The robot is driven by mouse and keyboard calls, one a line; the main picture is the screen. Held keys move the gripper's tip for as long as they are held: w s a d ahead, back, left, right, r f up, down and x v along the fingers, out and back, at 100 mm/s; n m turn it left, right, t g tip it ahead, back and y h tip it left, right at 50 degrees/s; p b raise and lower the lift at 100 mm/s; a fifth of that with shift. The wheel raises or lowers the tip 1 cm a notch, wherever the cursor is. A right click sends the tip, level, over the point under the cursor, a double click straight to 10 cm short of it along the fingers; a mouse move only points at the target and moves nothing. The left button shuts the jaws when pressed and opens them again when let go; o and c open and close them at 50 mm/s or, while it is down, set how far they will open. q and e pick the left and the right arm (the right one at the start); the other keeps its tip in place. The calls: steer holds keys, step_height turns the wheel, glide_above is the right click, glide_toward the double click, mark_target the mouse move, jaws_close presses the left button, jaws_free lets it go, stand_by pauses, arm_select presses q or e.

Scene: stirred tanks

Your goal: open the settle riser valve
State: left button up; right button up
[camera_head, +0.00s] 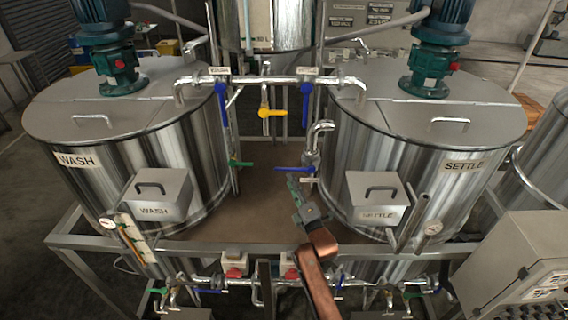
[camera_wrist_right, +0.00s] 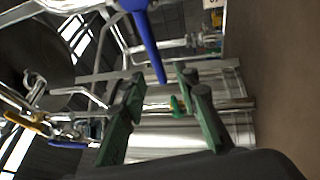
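The steel settle tank (camera_head: 400,155) stands on the right, labelled SETTLE. A short bent riser pipe (camera_head: 318,135) rises beside its left wall. A blue lever (camera_head: 293,169) sticks out level to the left from the valve there, above a small label too small to read. My right gripper (camera_head: 294,188) is just below this lever. In the right wrist view its green fingers (camera_wrist_right: 160,82) are apart and empty. A blue lever (camera_wrist_right: 147,40) comes down from the top, its tip near the gap between the fingertips; I cannot tell if it touches. My left gripper is not in view.
Another blue lever (camera_head: 305,103) hangs under the upper SETTLE label. A yellow lever (camera_head: 270,113) sits mid-pipe, and another blue lever (camera_head: 221,103) hangs on the left. A green lever (camera_head: 241,164) is by the wash tank (camera_head: 130,150). The brown deck (camera_head: 262,205) between tanks is clear.

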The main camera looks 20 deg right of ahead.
mark_target(286, 169)
steer(key=shift+r+p+x, duration=0.2)
steer(key=shift+p+x, duration=0.35)
steer(key=shift+x, duration=2.95)
steer(key=shift+d, duration=0.1)
steer(key=shift+c, duration=0.4)
jaws_close()
